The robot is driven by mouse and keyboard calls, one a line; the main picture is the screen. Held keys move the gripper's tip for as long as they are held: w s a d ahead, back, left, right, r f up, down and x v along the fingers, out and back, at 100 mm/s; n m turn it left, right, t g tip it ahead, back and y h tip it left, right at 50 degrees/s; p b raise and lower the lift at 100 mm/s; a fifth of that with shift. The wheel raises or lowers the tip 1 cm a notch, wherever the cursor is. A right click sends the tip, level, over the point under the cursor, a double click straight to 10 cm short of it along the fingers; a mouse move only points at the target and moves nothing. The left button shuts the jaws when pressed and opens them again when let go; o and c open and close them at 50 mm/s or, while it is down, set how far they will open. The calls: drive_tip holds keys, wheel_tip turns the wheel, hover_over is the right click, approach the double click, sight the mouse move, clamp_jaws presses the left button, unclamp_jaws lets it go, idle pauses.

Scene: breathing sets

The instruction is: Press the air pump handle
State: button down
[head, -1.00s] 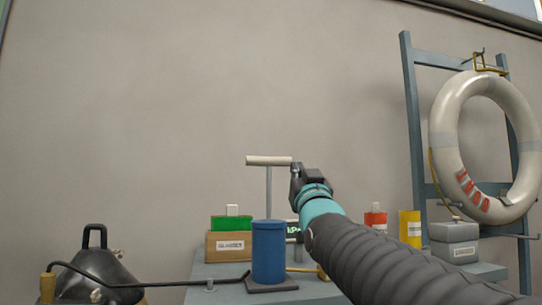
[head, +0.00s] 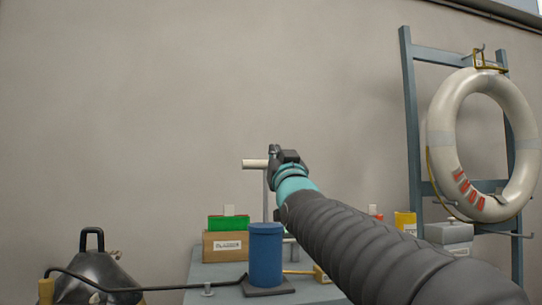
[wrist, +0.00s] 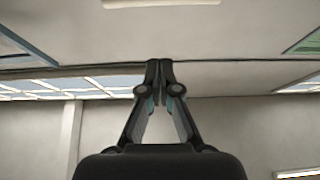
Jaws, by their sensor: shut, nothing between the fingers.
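The air pump has a blue cylinder (head: 266,254) on a dark base. A thin grey rod rises from it to a pale crossbar handle (head: 254,163), which stands raised well above the cylinder. My gripper (head: 273,150) is at the handle's right part and hides that end; its tip shows a little above the bar. I cannot tell whether it touches the bar. In the wrist view my gripper (wrist: 159,68) is shut and empty, with only the ceiling and walls beyond it. The handle does not show in the wrist view.
The pump stands on a blue-grey table (head: 208,272). A wooden box (head: 224,246) with a green block is left of it. A black bag-like object (head: 92,270) connects by a dark hose. A life ring (head: 484,145) hangs on a rack at right. The space above the handle is clear.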

drive_tip(key=w+a+p, duration=0.1)
drive_tip(key=w, duration=0.5)
drive_tip(key=shift+w+f, duration=0.2)
drive_tip(key=shift+f, duration=0.1)
drive_tip(key=shift+f, duration=0.1)
idle(0.3)
wheel_tip(320, 180, down, 10)
drive_tip(key=b, duration=0.9)
drive_tip(key=shift+r, duration=0.2)
